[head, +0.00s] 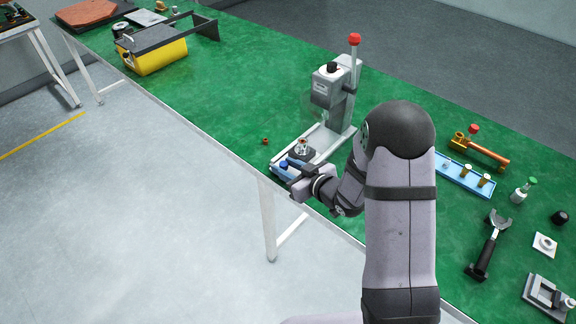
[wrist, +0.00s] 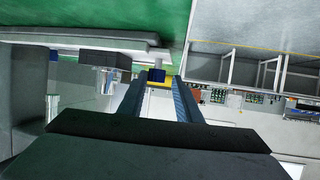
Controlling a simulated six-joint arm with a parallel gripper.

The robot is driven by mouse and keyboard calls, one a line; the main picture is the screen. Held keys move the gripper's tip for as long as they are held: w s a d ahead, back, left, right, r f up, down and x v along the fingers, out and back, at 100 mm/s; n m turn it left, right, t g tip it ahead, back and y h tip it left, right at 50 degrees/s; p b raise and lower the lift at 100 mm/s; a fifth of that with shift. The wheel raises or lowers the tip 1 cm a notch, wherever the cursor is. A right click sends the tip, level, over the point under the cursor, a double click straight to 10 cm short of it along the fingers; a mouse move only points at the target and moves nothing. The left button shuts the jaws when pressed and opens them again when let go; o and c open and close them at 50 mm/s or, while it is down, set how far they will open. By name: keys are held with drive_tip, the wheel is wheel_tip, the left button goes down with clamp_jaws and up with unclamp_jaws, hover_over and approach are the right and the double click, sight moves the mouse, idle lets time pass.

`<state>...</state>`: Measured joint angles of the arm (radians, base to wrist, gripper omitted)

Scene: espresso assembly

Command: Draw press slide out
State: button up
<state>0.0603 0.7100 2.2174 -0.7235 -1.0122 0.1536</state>
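The press (head: 327,90) stands on the green bench, with a grey column and a red-knobbed lever (head: 354,40) pointing up. My gripper (head: 288,168) is at this knob. In the wrist view the knob (wrist: 156,75) shows between my fingertips (wrist: 160,78), with narrow gaps at both sides. The fingers look apart; contact is not visible.
A small copper piece (head: 265,141) lies left of the press. To the right are a blue tray (head: 463,175), a copper-handled tool (head: 482,152) and a black-handled fork (head: 488,247). A yellow box (head: 155,55) stands far left. The bench between it and the press is clear.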

drive_tip(key=shift+d, duration=0.15)
drive_tip(key=shift+s+d+r, duration=0.15)
drive_tip(key=shift+s, duration=0.05)
drive_tip(key=shift+b+v, duration=0.35)
drive_tip(key=shift+v, duration=2.95)
drive_tip(key=shift+d+h+p, duration=0.3)
drive_tip(key=shift+d+h, duration=0.1)
drive_tip(key=d+h, duration=0.1)
drive_tip(key=d+m+g+h+p, duration=0.1)
drive_tip(key=d, duration=0.1)
drive_tip(key=d+h+p, duration=0.1)
drive_tip(key=shift+s+d+r+m, duration=0.25)
drive_tip(key=shift+s+r+m, duration=0.05)
drive_tip(key=shift+s+r, duration=0.1)
drive_tip(key=s+d+r+m+g+h+p, duration=0.2)
drive_tip(key=s+d+g+h+p, duration=0.15)
drive_tip(key=s+d, duration=0.2)
drive_tip(key=s+a+r+m+g, duration=0.1)
drive_tip(key=s+g, duration=0.1)
drive_tip(key=s, duration=0.3)
drive_tip(key=s+a+r+m+g+p, duration=0.1)
drive_tip(key=s+r+g, duration=0.1)
drive_tip(key=s, duration=0.4)
drive_tip(key=s+a+r+m+g+p, duration=0.1)
drive_tip(key=s+g, duration=0.1)
drive_tip(key=s, duration=0.4)
drive_tip(key=shift+s+a+r+g, duration=0.15)
drive_tip(key=shift+a+r+g, duration=0.2)
